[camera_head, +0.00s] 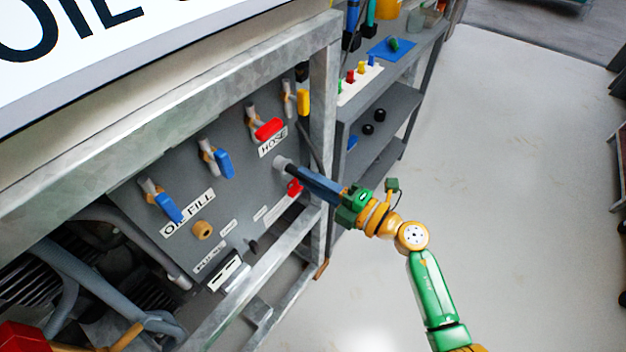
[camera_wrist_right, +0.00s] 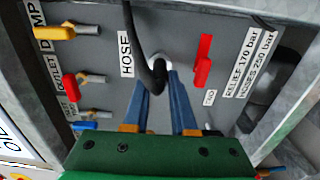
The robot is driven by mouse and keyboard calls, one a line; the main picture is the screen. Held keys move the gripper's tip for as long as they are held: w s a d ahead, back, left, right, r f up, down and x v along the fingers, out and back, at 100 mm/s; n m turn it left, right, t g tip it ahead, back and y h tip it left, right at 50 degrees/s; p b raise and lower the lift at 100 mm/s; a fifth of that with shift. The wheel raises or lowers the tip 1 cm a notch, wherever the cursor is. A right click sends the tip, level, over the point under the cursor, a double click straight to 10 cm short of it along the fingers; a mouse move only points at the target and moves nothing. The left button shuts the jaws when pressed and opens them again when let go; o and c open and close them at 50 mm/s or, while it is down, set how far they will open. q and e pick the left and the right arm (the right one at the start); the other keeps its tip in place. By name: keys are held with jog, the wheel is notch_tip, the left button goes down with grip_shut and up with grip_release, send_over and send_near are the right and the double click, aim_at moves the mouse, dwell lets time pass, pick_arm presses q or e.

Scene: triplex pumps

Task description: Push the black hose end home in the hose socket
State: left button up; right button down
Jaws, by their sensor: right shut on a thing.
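The black hose (camera_wrist_right: 133,45) hangs from the top of the right wrist view and bends around between my fingertips. Its end points at the pale round hose socket (camera_wrist_right: 164,58), beside the HOSE label. The socket also shows in the head view (camera_head: 280,163). My right gripper (camera_wrist_right: 161,80), with long blue fingers, is shut on the hose end right in front of the socket; it also shows in the head view (camera_head: 298,171). The hose end meets or overlaps the socket mouth, but how deep it sits is hidden. My left gripper is not in view.
A red handle (camera_wrist_right: 203,65) sits close right of the socket. Red (camera_head: 268,129) and blue (camera_head: 224,163) valve levers stick out of the grey panel. A metal frame post (camera_head: 324,90) stands near my right arm. The floor at right is clear.

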jog(key=shift+w+a, duration=0.15)
jog(key=c, duration=0.6)
grip_release()
jog(key=shift+c, duration=0.2)
jog(key=v, duration=0.7)
